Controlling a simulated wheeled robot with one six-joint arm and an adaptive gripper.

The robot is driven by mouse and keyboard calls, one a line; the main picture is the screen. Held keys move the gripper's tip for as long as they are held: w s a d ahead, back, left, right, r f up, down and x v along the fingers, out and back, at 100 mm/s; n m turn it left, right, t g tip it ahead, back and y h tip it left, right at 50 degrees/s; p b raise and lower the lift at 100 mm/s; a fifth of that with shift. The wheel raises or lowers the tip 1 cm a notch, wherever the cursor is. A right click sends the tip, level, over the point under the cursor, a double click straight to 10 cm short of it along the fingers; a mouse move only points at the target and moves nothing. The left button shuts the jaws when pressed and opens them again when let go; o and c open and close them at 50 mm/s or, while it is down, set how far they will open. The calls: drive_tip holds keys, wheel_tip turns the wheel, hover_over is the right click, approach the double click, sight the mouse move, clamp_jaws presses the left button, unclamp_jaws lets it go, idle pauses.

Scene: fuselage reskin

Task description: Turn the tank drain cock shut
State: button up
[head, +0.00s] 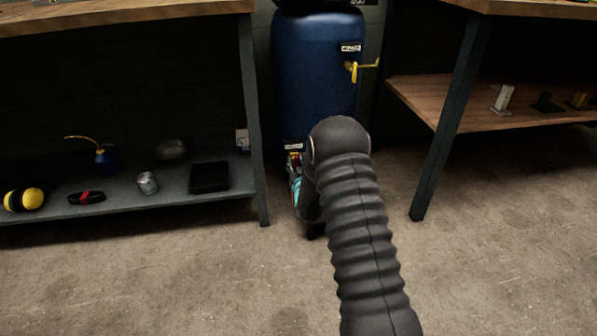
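A blue upright tank (315,70) stands between two benches at the back. My gripper (296,182) is at the tank's foot, close to that part, mostly hidden behind my dark ribbed arm. I cannot tell whether it touches the part or how its fingers stand.
A left bench's lower shelf (235,185) holds yellow ear muffs (25,199), an oil can (106,158), a black tray (209,177) and several small items. A right bench's leg (449,130) and wooden shelf (430,95) flank the tank. The concrete floor in front is clear.

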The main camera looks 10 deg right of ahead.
drive_tip(key=s, duration=1.1)
drive_tip(key=shift+s, duration=0.2)
drive_tip(key=s+f+g, duration=0.5)
drive_tip(key=f+g, duration=0.2)
drive_tip(key=f, duration=0.5)
drive_tip(key=s+r+g, duration=0.1)
drive_tip(key=s+g, duration=0.3)
drive_tip(key=s, duration=0.2)
drive_tip(key=s+r+p, duration=0.3)
drive_tip(key=s+r, duration=0.7)
drive_tip(key=r, duration=0.4)
drive_tip(key=s+r+g+p, duration=0.1)
drive_tip(key=s+r+p, duration=0.3)
drive_tip(key=s+r, duration=0.6)
drive_tip(key=s+r+p, duration=0.3)
drive_tip(key=s+r, duration=0.7)
drive_tip(key=r, duration=1)
drive_tip(key=shift+s+r+p, duration=0.15)
drive_tip(key=shift+r+p, duration=0.1)
drive_tip(key=shift+p, duration=0.1)
